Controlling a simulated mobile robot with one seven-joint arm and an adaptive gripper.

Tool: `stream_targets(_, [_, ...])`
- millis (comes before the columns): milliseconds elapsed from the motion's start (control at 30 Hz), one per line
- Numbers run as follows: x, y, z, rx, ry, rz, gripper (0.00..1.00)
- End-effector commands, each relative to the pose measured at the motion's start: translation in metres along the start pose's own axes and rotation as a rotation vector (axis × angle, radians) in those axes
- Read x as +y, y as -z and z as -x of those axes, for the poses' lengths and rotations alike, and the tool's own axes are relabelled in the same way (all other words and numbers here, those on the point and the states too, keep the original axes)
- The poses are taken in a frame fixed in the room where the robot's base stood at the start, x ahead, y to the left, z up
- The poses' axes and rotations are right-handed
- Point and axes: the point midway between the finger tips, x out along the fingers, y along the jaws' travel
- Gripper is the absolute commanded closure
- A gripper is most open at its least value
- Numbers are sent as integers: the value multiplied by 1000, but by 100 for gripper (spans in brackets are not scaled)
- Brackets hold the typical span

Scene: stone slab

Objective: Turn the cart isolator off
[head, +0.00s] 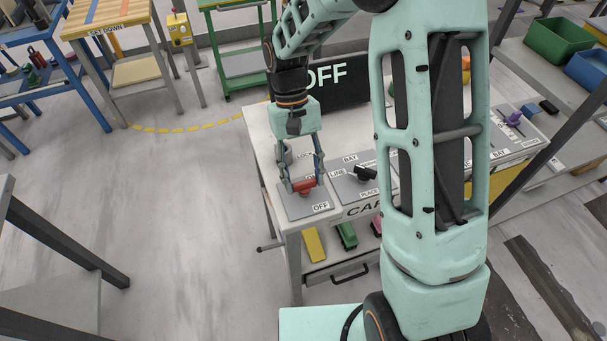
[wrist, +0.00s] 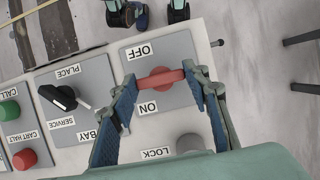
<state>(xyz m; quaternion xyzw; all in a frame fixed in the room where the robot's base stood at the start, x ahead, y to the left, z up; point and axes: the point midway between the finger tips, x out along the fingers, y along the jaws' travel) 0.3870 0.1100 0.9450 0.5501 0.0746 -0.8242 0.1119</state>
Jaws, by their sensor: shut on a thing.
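The cart isolator is a red rotary handle (head: 304,187) on a grey plate at the near left end of the cart's top. In the wrist view the red handle (wrist: 160,78) lies as a bar across the plate, between the OFF label (wrist: 138,52) and the ON label (wrist: 148,108). My gripper (wrist: 164,80) has its two fingers at opposite ends of the bar and is shut on it. In the head view my gripper (head: 305,185) reaches down onto the handle from above. The handle's underside is hidden.
A black selector (wrist: 58,97) with PLACE, SERVICE and BAY labels sits on the neighbouring plate. A grey round knob (wrist: 190,143) is by the LOCK label. Green (wrist: 9,110) and red (wrist: 24,158) buttons lie farther along. A black OFF sign (head: 345,80) stands behind.

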Motion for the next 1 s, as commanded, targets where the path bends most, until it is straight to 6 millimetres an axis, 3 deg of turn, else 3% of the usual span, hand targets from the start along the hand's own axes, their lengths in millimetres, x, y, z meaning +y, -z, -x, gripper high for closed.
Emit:
stream_targets(533, [0, 1, 1, 3, -11, 27, 81])
stream_targets(567, [0, 1, 1, 3, -11, 27, 56])
stream_targets(700, [0, 0, 1, 3, -10, 25, 40])
stream_targets(1000, [0, 0, 1, 2, -10, 24, 39])
